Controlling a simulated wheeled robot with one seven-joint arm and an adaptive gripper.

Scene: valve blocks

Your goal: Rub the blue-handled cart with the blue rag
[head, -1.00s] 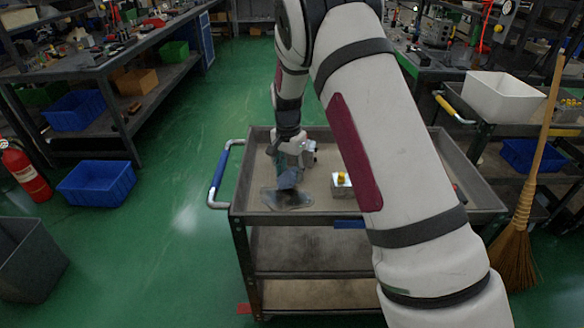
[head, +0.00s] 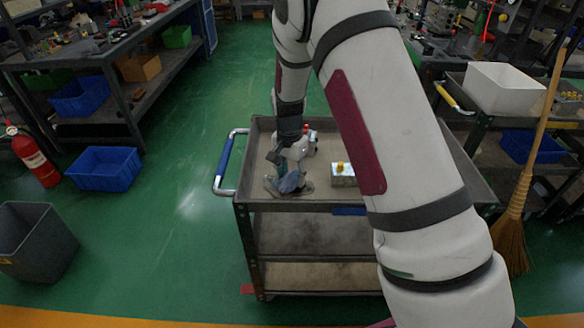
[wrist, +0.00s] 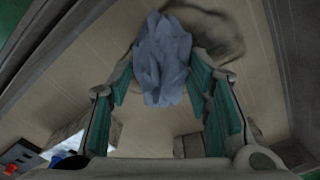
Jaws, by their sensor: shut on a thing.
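The blue-handled cart (head: 300,222) stands in front of me, a grey cart with shelves. Its blue handle (head: 224,160) is at the left end. My gripper (head: 290,172) is over the left part of the cart's top tray. It is shut on the blue rag (head: 290,184), which bunches up between the fingers and is at the tray surface. In the wrist view the crumpled rag (wrist: 162,60) sits between the fingertips, above the tray floor (wrist: 150,135). A dark smudge (wrist: 212,32) shows on the tray beside the rag. My arm hides the tray's right part.
A yellow-handled cart (head: 455,105) with a white bin (head: 500,92) and a broom (head: 512,235) are at right. A blue crate (head: 104,168) and grey bin (head: 36,240) are left.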

